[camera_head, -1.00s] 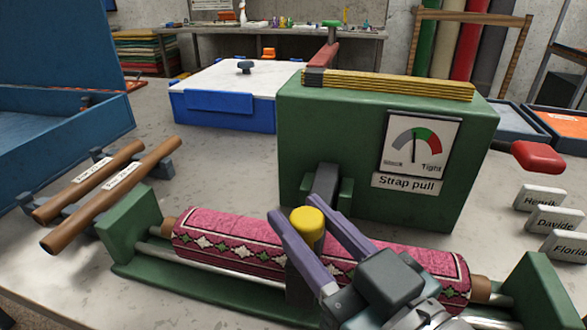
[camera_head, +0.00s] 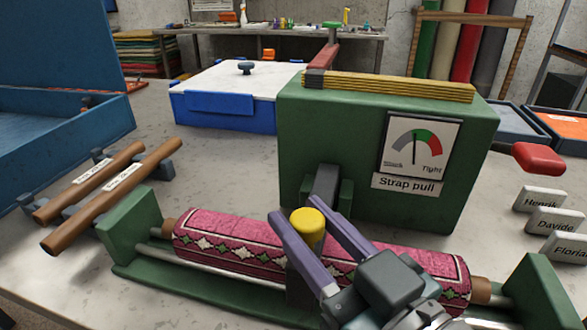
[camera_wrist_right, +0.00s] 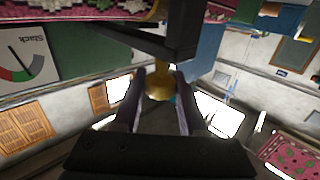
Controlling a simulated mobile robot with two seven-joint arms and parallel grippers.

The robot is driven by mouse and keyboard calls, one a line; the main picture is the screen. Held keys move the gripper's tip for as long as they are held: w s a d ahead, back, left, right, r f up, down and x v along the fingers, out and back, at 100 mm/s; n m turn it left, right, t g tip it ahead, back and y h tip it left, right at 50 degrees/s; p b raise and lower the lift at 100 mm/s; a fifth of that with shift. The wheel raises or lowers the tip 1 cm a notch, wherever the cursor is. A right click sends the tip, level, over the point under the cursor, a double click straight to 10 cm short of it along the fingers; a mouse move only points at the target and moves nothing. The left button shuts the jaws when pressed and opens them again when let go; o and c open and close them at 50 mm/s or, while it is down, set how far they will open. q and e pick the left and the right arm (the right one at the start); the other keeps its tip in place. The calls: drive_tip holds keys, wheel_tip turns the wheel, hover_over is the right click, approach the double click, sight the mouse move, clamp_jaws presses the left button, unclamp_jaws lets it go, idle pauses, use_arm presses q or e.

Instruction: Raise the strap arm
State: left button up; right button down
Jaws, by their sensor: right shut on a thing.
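The strap arm (camera_head: 325,185) is a dark lever that comes out of the front of the green strap-pull box (camera_head: 340,130). It ends in a yellow knob (camera_head: 307,226) over the rolled pink patterned rug (camera_head: 215,236). My right gripper (camera_head: 295,207) is shut on the yellow knob, with one purple finger on each side. In the right wrist view the knob (camera_wrist_right: 160,85) sits between the fingers, under the dark arm (camera_wrist_right: 150,42). The gauge (camera_head: 418,142) on the box has a grey, green and red dial; its needle stands near upright. My left gripper is not in view.
The rug lies between green end blocks (camera_head: 135,222). Two brown rollers (camera_head: 110,195) lie on a rack at left. A red-handled crank (camera_head: 538,157) sticks out at right, near name cards (camera_head: 540,198). A blue box (camera_head: 225,108) with a white lid stands behind.

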drive_tip(key=shift+m+g+h, duration=0.3)
drive_tip(key=shift+m+g, duration=0.6)
drive_tip(key=w+r+p, duration=0.1)
drive_tip(key=p, duration=0.1)
drive_tip(key=r+p, duration=0.2)
drive_tip(key=p, duration=0.1)
drive_tip(key=w+d+r+p, duration=0.1)
drive_tip(key=r+p, duration=0.1)
drive_tip(key=p, duration=0.1)
drive_tip(key=shift+w, duration=0.35)
use_arm(q)
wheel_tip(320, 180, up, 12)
drive_tip(key=p, duration=0.4)
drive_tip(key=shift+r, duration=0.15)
use_arm(e)
drive_tip(key=shift+w+d+r+m+g, duration=0.25)
drive_tip(key=shift+w+r+m+g, duration=0.25)
drive_tip(key=shift+w, duration=0.35)
drive_tip(key=shift+w+d+r+m+g, duration=0.3)
drive_tip(key=shift+w+g, duration=0.25)
drive_tip(key=shift+w, duration=0.25)
drive_tip(key=shift+w+d+r+m+g, duration=0.2)
drive_tip(key=shift+w+r+m+g, duration=0.3)
drive_tip(key=shift+w, duration=0.35)
